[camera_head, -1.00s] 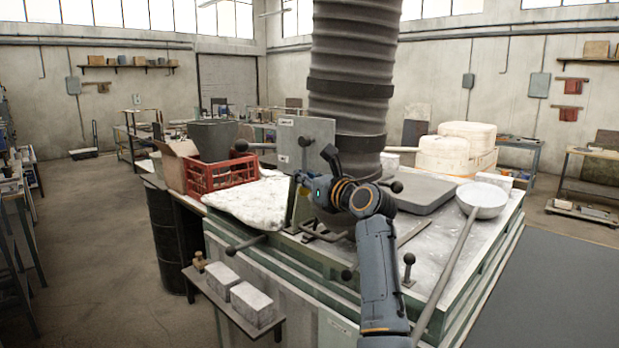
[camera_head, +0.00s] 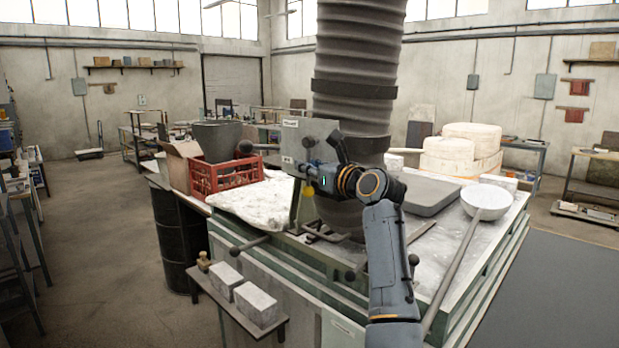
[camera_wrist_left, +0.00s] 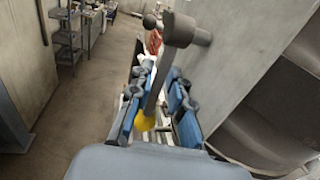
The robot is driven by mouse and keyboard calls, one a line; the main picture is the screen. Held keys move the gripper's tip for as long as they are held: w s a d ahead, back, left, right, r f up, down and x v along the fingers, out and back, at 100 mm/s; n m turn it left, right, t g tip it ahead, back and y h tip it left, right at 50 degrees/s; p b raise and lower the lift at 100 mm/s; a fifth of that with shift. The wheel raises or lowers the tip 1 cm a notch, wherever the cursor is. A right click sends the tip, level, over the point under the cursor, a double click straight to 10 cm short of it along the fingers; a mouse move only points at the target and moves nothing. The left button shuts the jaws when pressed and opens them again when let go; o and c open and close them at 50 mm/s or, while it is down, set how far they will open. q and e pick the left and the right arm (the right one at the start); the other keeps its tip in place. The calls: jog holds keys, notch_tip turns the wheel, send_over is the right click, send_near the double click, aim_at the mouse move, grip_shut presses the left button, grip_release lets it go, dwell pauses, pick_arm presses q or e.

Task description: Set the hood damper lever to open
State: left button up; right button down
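The damper lever (camera_wrist_left: 158,82) is a grey bar with a yellow end. In the left wrist view it hangs down from a round grey hub (camera_wrist_left: 180,30) beside the grey panel (camera_wrist_left: 240,60). My left gripper (camera_wrist_left: 156,98) is open, with one blue finger on each side of the bar and gaps visible between. In the head view the gripper (camera_head: 304,172) is at the lower front of the grey panel (camera_head: 300,130), and the yellow lever end (camera_head: 308,190) shows just below it. The gripper and forearm hide most of the bar there. My right gripper is out of view.
The ribbed duct (camera_head: 355,60) rises right behind my gripper. A black ball-ended bar (camera_head: 245,147) sticks out left of the panel, near a red crate (camera_head: 225,175). A ladle (camera_head: 486,200) lies at the right of the bench. Two pale blocks (camera_head: 256,302) sit on a front shelf.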

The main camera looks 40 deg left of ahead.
pick_arm(q)
jog(key=r, duration=0.7)
jog(key=shift+d+r, duration=0.2)
jog(key=shift+d, duration=0.05)
jog(key=shift+s+d+f+b, duration=0.1)
jog(key=shift+s+d+b, duration=0.15)
jog(key=shift+d+b, duration=0.35)
jog(key=b, duration=0.4)
send_near(311, 138)
jog(key=shift+w+v, duration=0.35)
jog(key=shift+v, duration=1.2)
jog(key=shift+s+d+r+b, duration=0.15)
jog(key=shift+s+d+b, duration=0.2)
jog(key=shift+d, duration=0.35)
jog(key=shift+s+d+r+b, duration=0.1)
jog(key=shift+s+d+b, duration=0.2)
jog(key=shift+d, duration=0.4)
